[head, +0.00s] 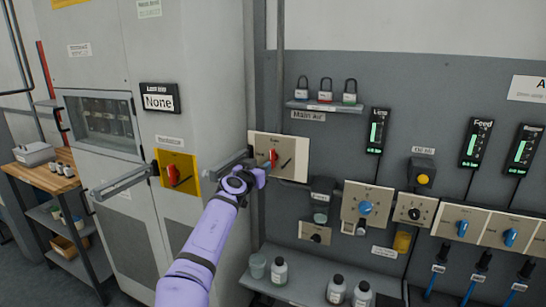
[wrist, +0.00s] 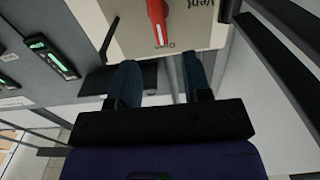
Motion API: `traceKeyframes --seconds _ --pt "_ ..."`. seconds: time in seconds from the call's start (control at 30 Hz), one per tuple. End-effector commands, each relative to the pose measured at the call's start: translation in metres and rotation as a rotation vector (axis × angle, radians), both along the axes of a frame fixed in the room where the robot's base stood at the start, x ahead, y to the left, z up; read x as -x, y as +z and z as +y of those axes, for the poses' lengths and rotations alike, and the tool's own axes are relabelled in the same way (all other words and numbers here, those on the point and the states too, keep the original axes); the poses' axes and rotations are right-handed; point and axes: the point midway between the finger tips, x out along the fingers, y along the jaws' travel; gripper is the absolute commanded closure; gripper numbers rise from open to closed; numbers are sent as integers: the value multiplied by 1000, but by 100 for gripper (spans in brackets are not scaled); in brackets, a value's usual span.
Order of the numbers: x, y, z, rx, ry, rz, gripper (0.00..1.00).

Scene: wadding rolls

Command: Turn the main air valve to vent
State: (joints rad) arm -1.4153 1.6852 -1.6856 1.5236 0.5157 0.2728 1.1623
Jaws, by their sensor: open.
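The main air valve is a red handle (head: 273,157) on a cream plate (head: 293,168), left of and below the "Main Air" label. In the wrist view the red handle (wrist: 158,22) points toward the printed word "Open". The word "Vent" is printed to its right on the plate (wrist: 192,38). My gripper (head: 262,176) is in front of the plate's lower left, near the handle. In the wrist view my gripper (wrist: 160,64) has its two dark fingers apart, with nothing between them. The handle lies just beyond the fingertips, roughly in line with the gap. The far end of the handle is cut off.
A grey cabinet (head: 215,60) stands left, with a yellow-plated red switch (head: 178,173) and a protruding grey bar (head: 122,183). A padlock shelf (head: 325,105) is above the valve. Other knobs, including a blue one (head: 365,208), are to the right. Jars stand on a lower shelf (head: 310,294).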

Motion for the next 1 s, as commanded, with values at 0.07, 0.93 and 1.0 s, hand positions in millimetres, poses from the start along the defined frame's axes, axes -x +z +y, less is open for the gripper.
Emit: traceKeyframes --seconds 0.07,0.93,1.0 --pt "-13 0 -6 0 -3 1 55" --pt "-90 0 -33 1 -1 1 55" --pt "-90 0 -33 1 -1 1 60"
